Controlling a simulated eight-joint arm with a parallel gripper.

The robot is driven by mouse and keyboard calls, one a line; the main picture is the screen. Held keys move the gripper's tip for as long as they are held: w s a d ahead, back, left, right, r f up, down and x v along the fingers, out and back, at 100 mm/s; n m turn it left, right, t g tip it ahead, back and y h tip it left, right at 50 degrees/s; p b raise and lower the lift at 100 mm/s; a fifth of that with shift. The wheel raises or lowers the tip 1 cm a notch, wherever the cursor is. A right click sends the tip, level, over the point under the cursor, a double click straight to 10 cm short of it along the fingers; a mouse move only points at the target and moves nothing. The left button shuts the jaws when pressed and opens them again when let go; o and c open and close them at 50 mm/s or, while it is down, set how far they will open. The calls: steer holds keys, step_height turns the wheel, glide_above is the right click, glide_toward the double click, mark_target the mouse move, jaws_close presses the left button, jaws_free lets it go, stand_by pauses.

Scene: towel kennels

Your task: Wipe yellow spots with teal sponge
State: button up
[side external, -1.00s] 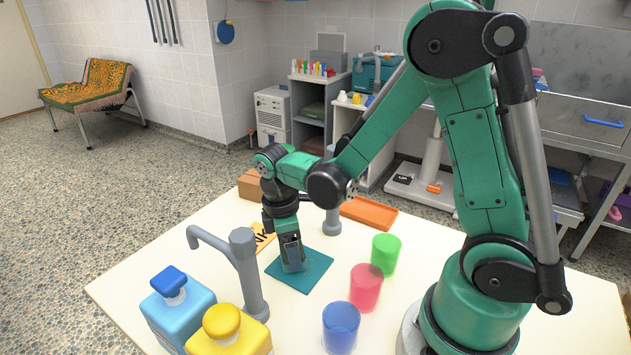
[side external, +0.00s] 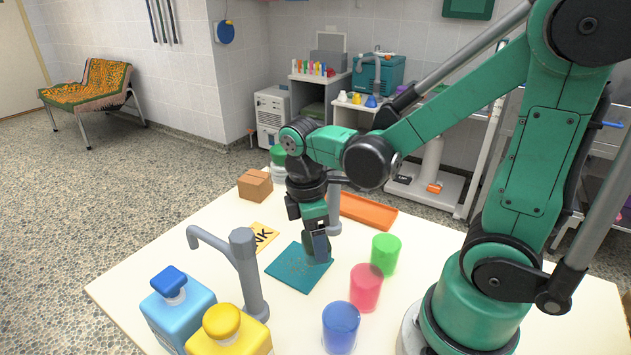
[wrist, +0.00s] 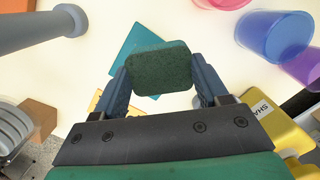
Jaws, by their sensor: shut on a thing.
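My gripper (side external: 317,256) is over the right part of a flat teal mat (side external: 289,274) on the white table. In the wrist view my gripper (wrist: 160,85) is shut on a dark teal sponge (wrist: 160,70), one finger on each side. The sponge covers part of the mat (wrist: 131,42) in that view. Small faint specks show on the mat in the side view; their colour is hard to tell. In the side view the sponge blends with the mat, and I cannot tell whether they touch.
Green (side external: 386,254), pink (side external: 366,288) and blue (side external: 341,327) cups stand right of the mat. A grey tap (side external: 247,275) and blue (side external: 178,310) and yellow (side external: 228,335) bottles stand left and in front. Behind are a yellow card (side external: 264,237), cardboard box (side external: 255,186) and orange tray (side external: 368,211).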

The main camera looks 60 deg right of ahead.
steer(key=shift+r, duration=1.6)
